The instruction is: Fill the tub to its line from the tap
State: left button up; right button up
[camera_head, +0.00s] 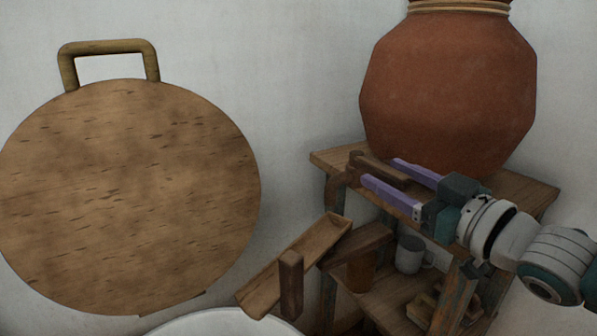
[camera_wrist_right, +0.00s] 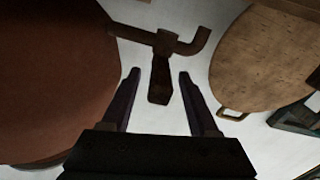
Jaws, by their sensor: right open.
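The brown tap (camera_head: 356,172) comes off the foot of a big red-brown clay pot (camera_head: 450,90). In the right wrist view, the tap (camera_wrist_right: 165,42) has a bent spout to the right and a lever pointing toward me. My right gripper (camera_head: 381,172) is open, with its purple fingers on either side of the lever; I cannot tell whether they touch it. It also shows in the wrist view (camera_wrist_right: 158,74). The tub (camera_head: 222,324) shows only as a pale rim at the bottom edge; its inside, line and any water are hidden. My left gripper is not seen.
The pot stands on a wooden stand (camera_head: 535,192) with a grey mug (camera_head: 410,254) on its lower shelf. A wooden trough (camera_head: 300,260) slopes below the tap toward the tub. A round board (camera_head: 130,195) with a handle is at left.

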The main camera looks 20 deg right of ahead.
jog(key=shift+c, duration=0.3)
grip_shut()
dwell(1.1)
